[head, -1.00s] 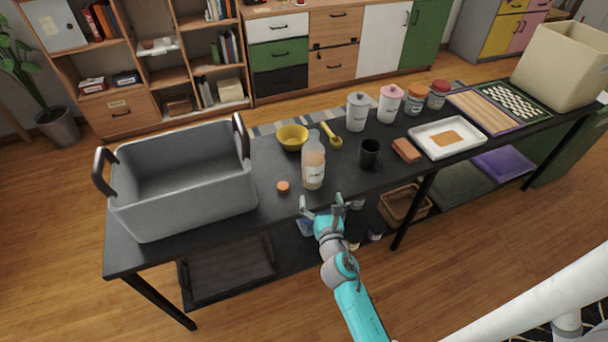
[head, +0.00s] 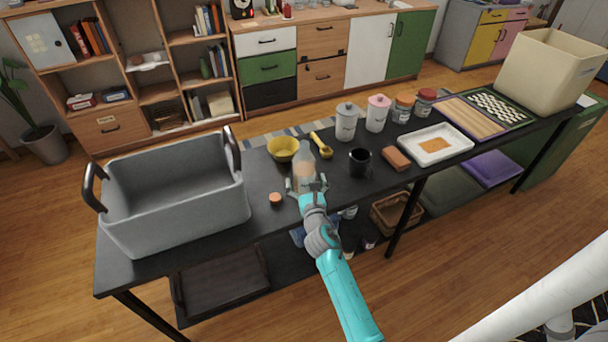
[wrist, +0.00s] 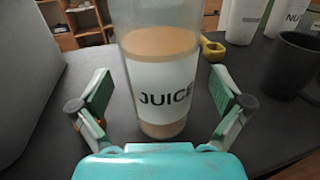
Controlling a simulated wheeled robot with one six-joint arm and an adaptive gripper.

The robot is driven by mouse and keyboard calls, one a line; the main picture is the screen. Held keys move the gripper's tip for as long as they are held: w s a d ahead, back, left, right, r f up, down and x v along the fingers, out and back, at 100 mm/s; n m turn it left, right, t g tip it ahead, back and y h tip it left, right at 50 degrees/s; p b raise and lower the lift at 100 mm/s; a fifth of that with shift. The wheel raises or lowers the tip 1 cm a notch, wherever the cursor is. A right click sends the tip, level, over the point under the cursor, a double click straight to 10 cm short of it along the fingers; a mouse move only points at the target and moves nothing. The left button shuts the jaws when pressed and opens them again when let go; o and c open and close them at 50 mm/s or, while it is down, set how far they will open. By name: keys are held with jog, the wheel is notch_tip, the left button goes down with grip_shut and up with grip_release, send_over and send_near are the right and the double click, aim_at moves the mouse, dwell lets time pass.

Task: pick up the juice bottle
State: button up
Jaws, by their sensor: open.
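The juice bottle (head: 304,165) stands upright on the black table. It is clear with a pale orange drink and a white label. In the wrist view the bottle (wrist: 160,75) fills the middle, its label reading "JUICE", with its top cut off. My gripper (head: 307,185) is at the bottle's near side and hides its lower part in the head view. In the wrist view my gripper (wrist: 158,98) is open, with one finger on each side of the bottle and a visible gap at both sides.
A grey bin (head: 178,215) stands to the left, with an orange cap (head: 275,199) between it and the bottle. A yellow bowl (head: 282,149) and yellow scoop (head: 321,146) lie behind. A black mug (head: 360,163) and brick-coloured block (head: 397,158) are to the right.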

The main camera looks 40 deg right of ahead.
aim_at(304, 144)
jog(key=shift+x, duration=0.95)
jog(key=c, duration=1.7)
jog(key=shift+r, duration=0.1)
notch_tip(304, 144, up, 18)
jog(key=shift+f, duration=0.1)
